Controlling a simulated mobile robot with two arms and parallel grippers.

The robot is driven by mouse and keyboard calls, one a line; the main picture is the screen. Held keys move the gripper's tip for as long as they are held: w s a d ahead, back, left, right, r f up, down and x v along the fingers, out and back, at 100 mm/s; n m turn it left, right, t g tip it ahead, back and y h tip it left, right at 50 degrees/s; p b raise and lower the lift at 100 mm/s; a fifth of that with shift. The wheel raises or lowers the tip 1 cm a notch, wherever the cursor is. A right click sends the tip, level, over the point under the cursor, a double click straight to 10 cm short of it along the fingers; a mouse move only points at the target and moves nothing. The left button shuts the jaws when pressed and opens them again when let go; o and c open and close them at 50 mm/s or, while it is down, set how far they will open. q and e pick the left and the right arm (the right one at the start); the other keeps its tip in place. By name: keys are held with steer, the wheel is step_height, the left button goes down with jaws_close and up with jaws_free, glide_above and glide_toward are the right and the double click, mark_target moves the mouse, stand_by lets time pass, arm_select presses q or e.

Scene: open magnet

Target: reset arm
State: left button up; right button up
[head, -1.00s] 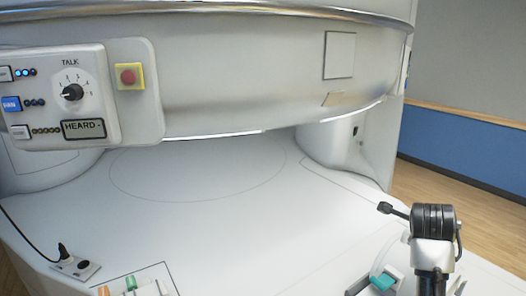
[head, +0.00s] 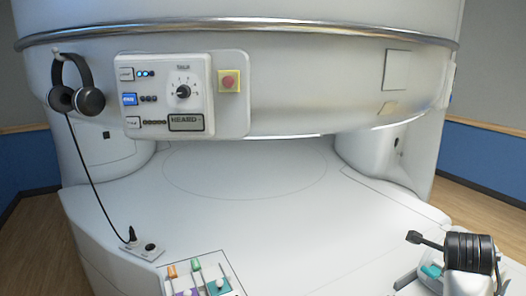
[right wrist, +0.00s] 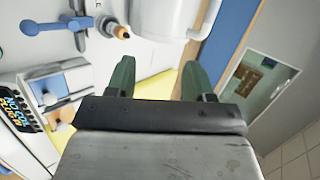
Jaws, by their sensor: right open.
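My right gripper (right wrist: 158,82) shows in the right wrist view. Its two dark green fingers stand apart, with nothing between the tips. Its broad grey body fills the bottom of that view. Neither gripper can be made out for sure in the head view. A black ribbed cylinder with a small paddle (head: 468,252) stands at the lower right there; I cannot tell whether it belongs to my arm. My left gripper is not in view.
The white magnet has a control panel (head: 183,93), a red button (head: 228,82) and hanging headphones (head: 78,85). Its white deck (head: 250,215) is mostly clear. Coloured handles (head: 198,280) stand at its front. In the right wrist view, a white cylinder (right wrist: 165,18) and an orange-tipped part (right wrist: 115,28) lie beyond the fingers.

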steer(key=s+a+f+n+y, duration=0.2)
steer(key=s+a+f+n, duration=0.4)
steer(key=f+n, duration=0.25)
steer(key=s+a+f+n+y, duration=0.1)
steer(key=s+a+f+n, duration=0.5)
steer(key=f+n, duration=0.25)
steer(key=s+a+f+n+g+y, duration=0.2)
steer(key=s+a+n, duration=0.3)
steer(key=s+n, duration=0.25)
steer(key=s+a+f+n+g+y, duration=0.1)
steer(key=s+a+f+n+y, duration=0.1)
steer(key=s+a+n, duration=0.5)
step_height(320, 180, down, 26)
steer(key=s+d+f+g+b, duration=0.1)
steer(key=s+d+b, duration=0.1)
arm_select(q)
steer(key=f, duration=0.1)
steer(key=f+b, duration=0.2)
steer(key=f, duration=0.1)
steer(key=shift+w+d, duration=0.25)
arm_select(e)
steer(key=s+d+f+g, duration=0.1)
steer(key=s+d+f, duration=0.1)
steer(key=s+f, duration=1.4)
step_height(320, 180, down, 3)
steer(key=shift+s+d+r+m+g, duration=0.2)
steer(key=shift+d+m+g, duration=0.1)
steer(key=shift+d+m, duration=0.1)
